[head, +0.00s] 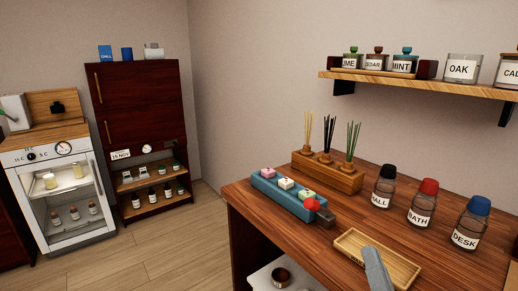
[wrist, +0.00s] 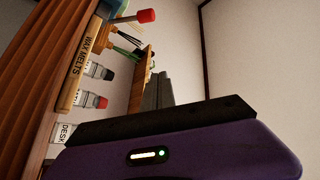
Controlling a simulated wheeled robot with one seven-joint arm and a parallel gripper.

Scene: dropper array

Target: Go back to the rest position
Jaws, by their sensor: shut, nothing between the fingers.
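My gripper (wrist: 163,90) is shut and empty in the wrist view, its grey fingers together. In the head view, a grey finger part (head: 376,270) shows at the bottom, in front of the wooden tray (head: 350,248); I cannot tell whether they touch. The red bulb also shows in the wrist view (wrist: 146,15), apart from my fingers. Pale and pink pieces sit on the blue block.
Three labelled bottles, HALL (head: 383,187), BATH (head: 422,204) and DESK (head: 470,223), stand on the table's right. A wooden reed holder (head: 327,175) is behind the block. A wall shelf (head: 420,83) carries jars. Open floor (head: 150,252) lies left of the table.

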